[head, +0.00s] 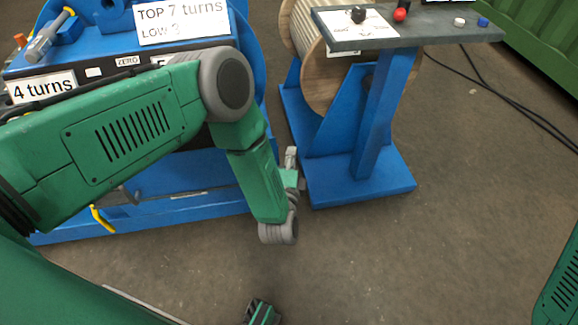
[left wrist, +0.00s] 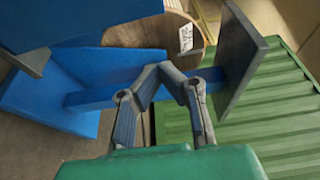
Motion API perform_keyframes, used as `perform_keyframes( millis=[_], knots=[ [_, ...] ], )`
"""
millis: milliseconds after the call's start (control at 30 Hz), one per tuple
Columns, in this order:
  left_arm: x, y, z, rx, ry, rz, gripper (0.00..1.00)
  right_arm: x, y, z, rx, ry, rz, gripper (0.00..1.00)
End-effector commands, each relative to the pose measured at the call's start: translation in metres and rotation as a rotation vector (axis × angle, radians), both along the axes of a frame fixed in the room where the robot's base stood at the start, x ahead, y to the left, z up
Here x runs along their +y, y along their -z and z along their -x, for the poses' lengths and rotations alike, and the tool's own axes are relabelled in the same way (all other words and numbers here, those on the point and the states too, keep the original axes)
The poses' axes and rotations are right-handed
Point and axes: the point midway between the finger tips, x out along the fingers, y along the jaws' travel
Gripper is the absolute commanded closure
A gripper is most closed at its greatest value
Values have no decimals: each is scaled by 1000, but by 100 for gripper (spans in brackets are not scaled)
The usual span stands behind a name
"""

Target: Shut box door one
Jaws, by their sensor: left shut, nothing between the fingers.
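I cannot make out box door one in either view. My left arm reaches across the head view from the left and bends down. My left gripper (head: 291,160) is at its end, partly hidden by the wrist, just left of the blue stand. In the left wrist view the gripper's dark fingers (left wrist: 158,72) are shut and empty, in front of the blue stand's post. I see no right gripper that I can be sure of.
A blue machine (head: 170,203) with "TOP 7 turns" and "4 turns" labels is at left. A blue stand (head: 375,125) holds a grey control shelf (head: 440,30) beside a wooden drum (head: 310,60). A green ribbed container (head: 540,40) and black cables (head: 500,95) are at right. Front floor is mostly clear.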

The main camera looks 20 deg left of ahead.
Motion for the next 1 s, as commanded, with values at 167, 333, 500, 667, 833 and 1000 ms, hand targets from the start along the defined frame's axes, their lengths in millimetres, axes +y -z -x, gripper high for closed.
perform_keyframes(
  millis=[167,333,500,667,833,1000],
  knots=[
    [7,1,-39,-4,-2,-2,100,0,14,0,0,0,0,38],
    [26,0,-33,3,-1,-4,100,0,16,0,0,0,0,38],
    [39,0,-25,2,1,-3,100,0,17,0,0,0,0,38],
    [42,0,-23,-1,2,-1,100,0,18,0,0,0,0,38],
    [41,-1,-23,0,2,-3,100,0,18,0,0,0,0,38],
    [46,0,-28,0,2,-5,100,0,19,0,-1,0,0,38]
  ],
)
